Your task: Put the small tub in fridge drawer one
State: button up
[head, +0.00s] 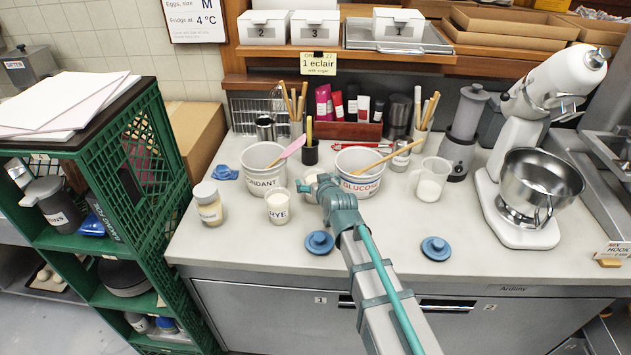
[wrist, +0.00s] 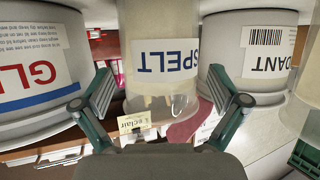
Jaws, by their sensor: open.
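A small translucent tub labelled SPELT (wrist: 160,25) appears upside down in the wrist view, between my open fingers (wrist: 165,100). I cannot tell whether they touch it. In the head view this tub (head: 310,178) is partly hidden behind my gripper (head: 325,186), between the two large tubs. Another small tub, labelled RYE (head: 278,210), stands to its left at the front. The fridge front below the counter has a drawer marked 1 (head: 262,312), shut, and one marked 2 (head: 540,325), also shut. My arm crosses in front of the handle area.
A large OXIDANT tub (head: 263,168) and a large GLUCOSE tub (head: 358,184) flank the SPELT tub closely. Blue lids (head: 319,242) lie near the front edge. A lidded jar (head: 208,206) stands left, a mixer (head: 528,190) right. A green crate rack (head: 110,200) stands left of the counter.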

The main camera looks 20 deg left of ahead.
jog(key=shift+s+d+r, duration=0.15)
jog(key=shift+s, duration=0.1)
jog(key=shift+o, duration=0.3)
jog(key=b+v, duration=0.2)
jog(key=v, duration=0.9)
jog(key=shift+d+b, duration=0.15)
jog(key=shift+b, duration=0.25)
jog(key=shift+s+r, duration=0.1)
jog(key=shift+r, duration=0.05)
jog(key=w+a+r+g+h+p, duration=0.3)
jog(key=w+a+r+g+p, duration=0.15)
jog(key=w+a+r, duration=0.55)
jog(key=s+d+f+g+h, duration=0.3)
jog(key=d+g, duration=0.1)
jog(key=d, duration=0.1)
jog(key=shift+p+x, duration=1.7)
jog(key=shift+x, duration=3.8)
